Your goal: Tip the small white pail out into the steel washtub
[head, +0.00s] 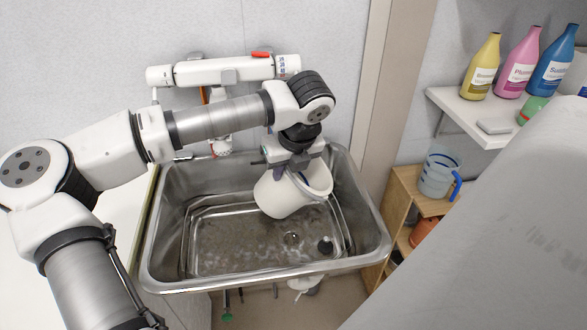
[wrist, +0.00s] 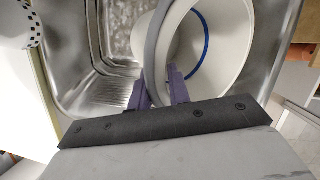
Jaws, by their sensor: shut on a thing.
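The small white pail (head: 283,196) is tilted on its side over the steel washtub (head: 163,258), its mouth facing right and up. My gripper (head: 287,171) reaches down from above and is shut on the pail's rim. In the wrist view my gripper's purple fingers (wrist: 160,90) pinch the wall of the pail (wrist: 228,48), with one finger inside and one outside. A blue line shows inside the pail. The tub's floor looks wet or speckled, with a drain and a dark round piece at the right.
A wall-mounted white water unit (head: 222,70) with a red lever is behind the tub. At the right, a shelf (head: 468,112) holds yellow, pink and blue bottles. A clear jug (head: 438,175) with a blue handle stands on a wooden rack (head: 408,186). A grey surface fills the lower right.

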